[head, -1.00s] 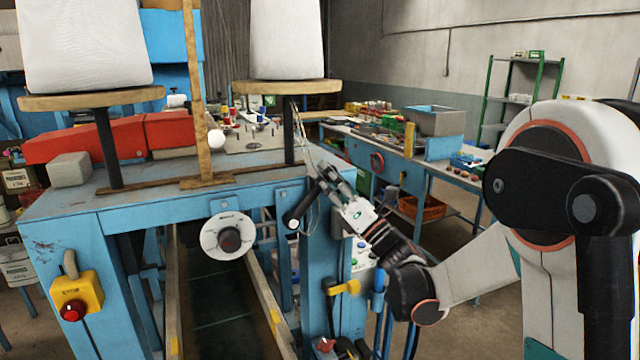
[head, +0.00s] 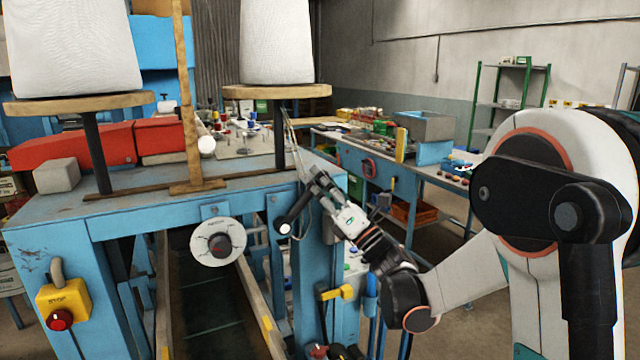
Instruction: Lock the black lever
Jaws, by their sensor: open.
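The black lever (head: 297,212) is on the front of the blue machine frame (head: 140,217), right of the round dial. It slants down to the left and ends in a pale tip. My gripper (head: 308,178) is just right of and above the lever's upper end, coming in from the right. Its jaws are open. The fingers overlap the lever's upper part in this view, and I cannot tell whether they touch it. The lever's pivot is partly hidden by the gripper.
A round white dial with a black knob (head: 220,245) is left of the lever. A yellow box with a red stop button (head: 59,320) is at the left. Two white sacks (head: 276,42) stand on round wooden stands above. A workbench (head: 355,160) stands behind at the right.

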